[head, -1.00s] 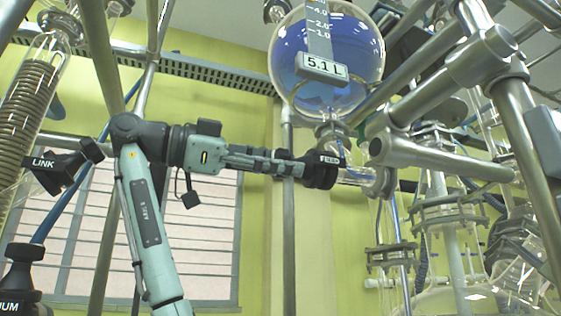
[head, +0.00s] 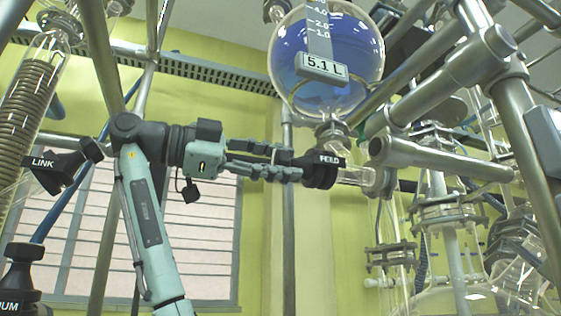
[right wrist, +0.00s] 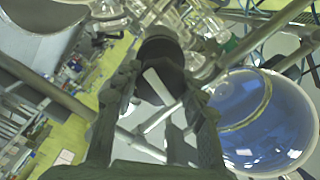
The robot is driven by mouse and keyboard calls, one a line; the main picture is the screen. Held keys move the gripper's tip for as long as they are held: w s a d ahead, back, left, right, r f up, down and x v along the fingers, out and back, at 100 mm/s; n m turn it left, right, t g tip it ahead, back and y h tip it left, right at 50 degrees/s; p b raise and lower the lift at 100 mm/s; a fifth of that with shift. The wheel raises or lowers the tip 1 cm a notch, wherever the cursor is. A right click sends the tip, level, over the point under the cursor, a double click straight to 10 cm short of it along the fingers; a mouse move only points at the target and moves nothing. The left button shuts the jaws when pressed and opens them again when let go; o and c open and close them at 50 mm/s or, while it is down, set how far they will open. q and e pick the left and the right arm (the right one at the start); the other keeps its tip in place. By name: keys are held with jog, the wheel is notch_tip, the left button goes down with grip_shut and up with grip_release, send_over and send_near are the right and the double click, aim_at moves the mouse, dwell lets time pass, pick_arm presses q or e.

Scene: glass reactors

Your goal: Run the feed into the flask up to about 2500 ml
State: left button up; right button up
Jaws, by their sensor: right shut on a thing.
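The black FEED knob (head: 320,172) sits on the glass valve below a round glass vessel (head: 352,98) of blue liquid, whose sign reads 5.1 L. My right gripper (head: 298,168) is shut on the FEED knob, coming at it from the left. In the right wrist view the dark knob (right wrist: 162,62) lies between the fingertips of my right gripper (right wrist: 163,92), and the blue vessel (right wrist: 262,120) is at the right. A large clear glass vessel (head: 440,300) shows partly at the lower right; its liquid level cannot be read. My left gripper is not in view.
A black LINK knob (head: 62,168) and another black knob (head: 22,270) stand at the left near a coil condenser (head: 25,100). Thick metal frame tubes (head: 455,75) cross close to the valve on the right. The space below the gripper is open.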

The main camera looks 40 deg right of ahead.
jog(key=o, duration=1.2)
jog(key=shift+c, duration=0.2)
jog(key=v, duration=0.7)
jog(key=shift+a, duration=0.3)
jog(key=shift+w, duration=0.1)
